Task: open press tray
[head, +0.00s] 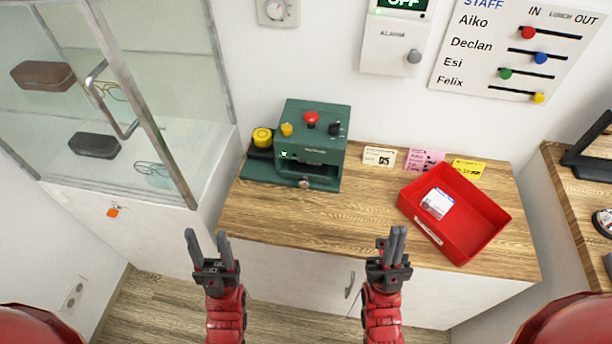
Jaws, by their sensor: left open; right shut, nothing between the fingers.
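The green press (312,128) stands on the wooden counter, left of centre, with a red button (311,117) on top. Low on its front is a dark slot, with the press tray (285,172) and its round metal knob (305,183) below it. The tray looks pushed in, though I cannot tell exactly. My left gripper (206,236) is open and empty, in front of the counter, below and left of the press. My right gripper (397,233) is shut and empty, right of the press and below the red bin. Neither gripper touches the press.
A red bin (482,212) with a white card (437,203) inside sits on the counter's right. Several small cards lie behind it, including a cream one (379,156). A glass cabinet (130,90) stands at left. The counter (345,205) is clear between press and bin.

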